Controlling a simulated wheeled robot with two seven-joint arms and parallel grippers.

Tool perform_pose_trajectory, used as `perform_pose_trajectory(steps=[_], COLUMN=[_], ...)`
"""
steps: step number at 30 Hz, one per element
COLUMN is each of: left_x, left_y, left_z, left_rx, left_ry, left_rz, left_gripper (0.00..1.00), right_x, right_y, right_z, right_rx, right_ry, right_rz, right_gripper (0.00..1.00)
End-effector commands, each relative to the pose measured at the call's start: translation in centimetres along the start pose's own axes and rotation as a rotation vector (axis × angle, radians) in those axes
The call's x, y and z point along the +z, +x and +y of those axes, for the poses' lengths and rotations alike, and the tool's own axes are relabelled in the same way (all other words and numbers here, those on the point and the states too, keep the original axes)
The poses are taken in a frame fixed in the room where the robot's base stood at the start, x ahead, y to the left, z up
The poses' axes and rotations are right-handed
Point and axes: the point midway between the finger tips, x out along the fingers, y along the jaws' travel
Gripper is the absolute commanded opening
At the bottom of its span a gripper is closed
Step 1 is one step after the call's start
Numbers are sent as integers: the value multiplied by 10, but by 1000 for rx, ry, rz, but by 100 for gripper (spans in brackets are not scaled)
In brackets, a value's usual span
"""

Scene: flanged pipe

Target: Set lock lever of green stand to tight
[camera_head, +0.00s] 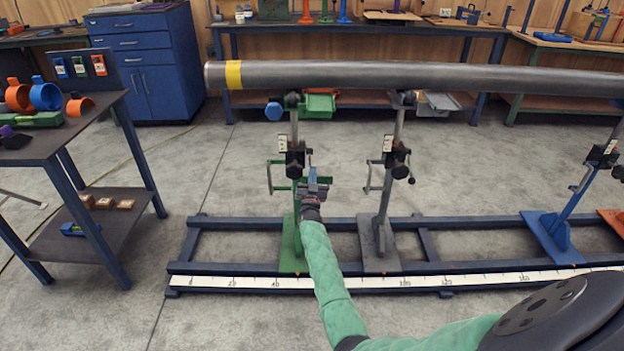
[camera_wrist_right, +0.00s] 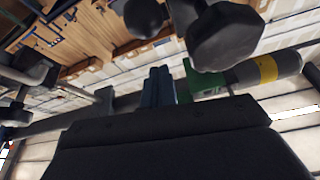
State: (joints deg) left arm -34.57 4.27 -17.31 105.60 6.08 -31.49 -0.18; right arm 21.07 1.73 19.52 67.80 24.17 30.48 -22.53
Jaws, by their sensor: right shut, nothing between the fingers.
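The green stand (camera_head: 290,238) stands on the blue rail frame under the left part of the grey pipe (camera_head: 430,76). A black clamp (camera_head: 295,160) sits midway up its post, with a green crank on its left side. My right gripper (camera_head: 312,172) is in front of this clamp, slightly right of the post. Its blue fingers (camera_wrist_right: 160,86) are shut and empty. In the wrist view, dark rounded knobs (camera_wrist_right: 225,38) loom close above the fingers, and a green part (camera_wrist_right: 205,83) lies just beyond. I cannot make out the lock lever or its setting. My left gripper is not in view.
A grey stand (camera_head: 379,235) is close on the right, and a blue stand (camera_head: 553,235) is farther right. A white scale strip (camera_head: 225,282) runs along the rail's front. A dark side table (camera_head: 60,140) with orange and blue clamps is at left. Open floor lies between.

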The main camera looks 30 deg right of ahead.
Motion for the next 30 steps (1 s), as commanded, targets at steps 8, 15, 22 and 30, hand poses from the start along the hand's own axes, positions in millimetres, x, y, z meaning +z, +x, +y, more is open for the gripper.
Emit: perform_pose_trajectory(steps=[8, 15, 22, 30], left_x=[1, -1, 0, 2], left_y=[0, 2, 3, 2], left_z=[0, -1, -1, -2], left_rx=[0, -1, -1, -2], left_ry=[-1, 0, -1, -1], left_rz=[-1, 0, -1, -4], left_gripper=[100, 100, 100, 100], right_x=[0, -2, -3, 2], right_y=[-53, -88, -100, -100], right_z=[-1, -1, -1, -3], right_rx=[0, 0, -1, -11], right_ry=[0, 0, 0, 39], right_rz=[-2, 0, 1, -28], right_gripper=[0, 0, 0, 0])
